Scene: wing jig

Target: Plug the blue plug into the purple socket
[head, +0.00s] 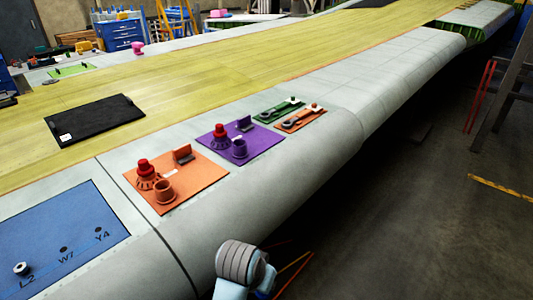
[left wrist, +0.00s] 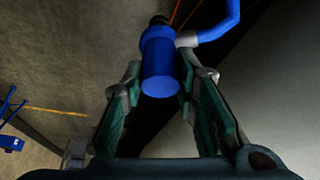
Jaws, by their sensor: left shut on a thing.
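The blue plug (left wrist: 160,68) is a blue cylinder with a dark tip, and it sits between the fingers of my left gripper (left wrist: 161,80) in the left wrist view. The gripper is shut on it. A blue bent tube or cable runs past the plug at upper right. In the head view, the purple socket (head: 239,149) is a short upright round cup on a purple plate (head: 254,139), with a red-topped part beside it. Neither the blue plug nor my left gripper's fingers show in the head view. My right gripper is not in view.
An orange plate (head: 204,179) with a cup and red-topped part lies nearer. Small green (head: 277,109) and orange (head: 301,119) plates lie beyond the purple one. A blue panel (head: 60,225) is at lower left. A black tablet-like slab (head: 97,120) lies on the yellow wing surface.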

